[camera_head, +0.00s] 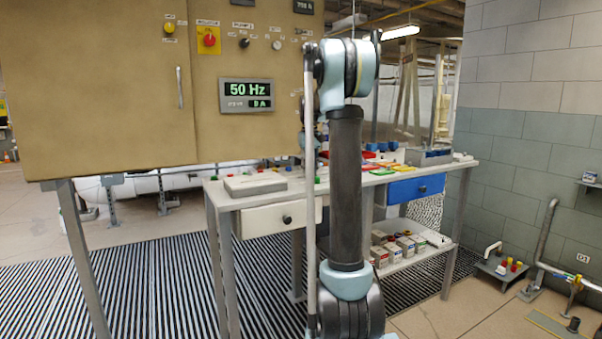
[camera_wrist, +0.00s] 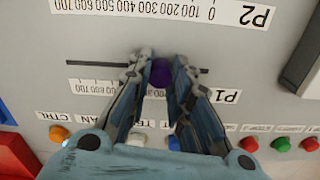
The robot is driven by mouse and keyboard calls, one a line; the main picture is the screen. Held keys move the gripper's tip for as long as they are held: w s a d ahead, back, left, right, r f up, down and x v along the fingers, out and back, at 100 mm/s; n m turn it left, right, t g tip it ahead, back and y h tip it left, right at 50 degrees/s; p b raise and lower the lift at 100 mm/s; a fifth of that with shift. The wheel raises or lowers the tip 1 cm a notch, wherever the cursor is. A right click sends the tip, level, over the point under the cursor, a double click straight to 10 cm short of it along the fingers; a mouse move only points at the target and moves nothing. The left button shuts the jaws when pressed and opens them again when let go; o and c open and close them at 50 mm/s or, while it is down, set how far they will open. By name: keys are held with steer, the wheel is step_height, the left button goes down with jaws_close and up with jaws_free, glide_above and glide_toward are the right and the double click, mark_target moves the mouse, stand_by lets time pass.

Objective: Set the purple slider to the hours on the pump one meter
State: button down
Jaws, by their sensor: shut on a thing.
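In the wrist view, which shows the panel upside down, the purple slider (camera_wrist: 161,72) sits between the fingertips of my gripper (camera_wrist: 159,76). My gripper is shut on it. The slider stands in a dark straight slot (camera_wrist: 95,63), right of the slot's middle in the picture. The P1 scale (camera_wrist: 95,87) runs beside the slot, with 700 at the picture's left; my fingers hide its middle, so I cannot read the setting. In the head view, a small dark meter (camera_head: 303,6) at the top edge seems to read 708; its label is unclear. My gripper is hidden there.
The wrist view also shows the P2 scale (camera_wrist: 165,12), a row of coloured buttons including an orange one (camera_wrist: 59,133), and a red block (camera_wrist: 15,157). In the head view, a brown cabinet (camera_head: 100,90) carries a 50 Hz display (camera_head: 248,95); a workbench (camera_head: 265,194) stands behind my arm.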

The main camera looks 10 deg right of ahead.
mark_target(313, 176)
steer(key=shift+w+d, duration=0.25)
steer(key=shift+d, duration=0.6)
steer(key=c, duration=1.4)
jaws_free()
step_height(313, 176, up, 12)
steer(key=shift+f, duration=0.1)
steer(key=shift+a, duration=0.1)
